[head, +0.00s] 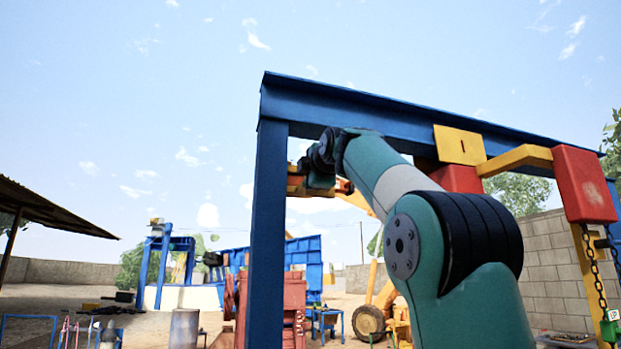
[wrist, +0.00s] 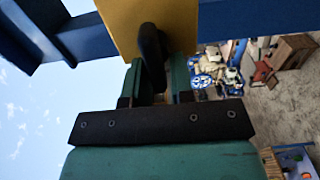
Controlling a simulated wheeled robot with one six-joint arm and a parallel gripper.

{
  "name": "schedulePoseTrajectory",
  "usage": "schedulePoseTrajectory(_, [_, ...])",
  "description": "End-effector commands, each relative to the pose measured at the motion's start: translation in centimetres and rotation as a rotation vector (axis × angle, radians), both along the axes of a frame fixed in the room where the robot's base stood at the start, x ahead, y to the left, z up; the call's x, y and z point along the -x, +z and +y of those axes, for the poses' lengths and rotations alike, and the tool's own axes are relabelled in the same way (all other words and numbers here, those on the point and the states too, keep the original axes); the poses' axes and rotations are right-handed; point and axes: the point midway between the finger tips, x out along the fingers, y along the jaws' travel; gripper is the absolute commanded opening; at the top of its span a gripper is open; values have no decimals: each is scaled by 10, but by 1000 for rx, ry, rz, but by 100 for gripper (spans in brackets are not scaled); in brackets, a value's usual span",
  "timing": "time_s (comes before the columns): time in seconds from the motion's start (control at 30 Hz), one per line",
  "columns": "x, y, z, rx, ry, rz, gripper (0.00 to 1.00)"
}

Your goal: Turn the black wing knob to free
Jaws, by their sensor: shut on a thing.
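The black wing knob (wrist: 151,42) stands out from a yellow plate (wrist: 112,18) at the top middle of the wrist view. My gripper (wrist: 158,72) has its two green fingers on either side of the knob and is shut on it. The knob's wing lies roughly in line with the fingers, and its lower part is between them. In the head view my arm reaches up to the blue frame; the knob and the fingertips are hidden there behind my wrist.
A blue beam (head: 400,110) on a blue post (head: 269,230) spans above my arm. A yellow plate (head: 459,145) and a red block (head: 584,184) with a chain (head: 597,280) are at right. Blue beams flank the knob's plate in the wrist view. Open sandy ground lies left.

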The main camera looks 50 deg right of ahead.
Motion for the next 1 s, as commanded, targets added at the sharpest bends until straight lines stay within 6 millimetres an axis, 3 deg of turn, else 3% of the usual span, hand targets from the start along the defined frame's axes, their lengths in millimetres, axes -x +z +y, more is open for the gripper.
schedulePoseTrajectory(0.43, [0, -1, 0, 5, 2, 7, 0])
schedulePoseTrajectory(0.47, [0, -1, 0, 5, 2, 7, 29])
schedulePoseTrajectory(0.5, [0, -1, 0, 5, 1, 7, 38])
schedulePoseTrajectory(0.83, [2, -1, 1, 5, 0, 5, 38])
schedulePoseTrajectory(1.0, [22, -4, 13, 8, -1, 2, 38])
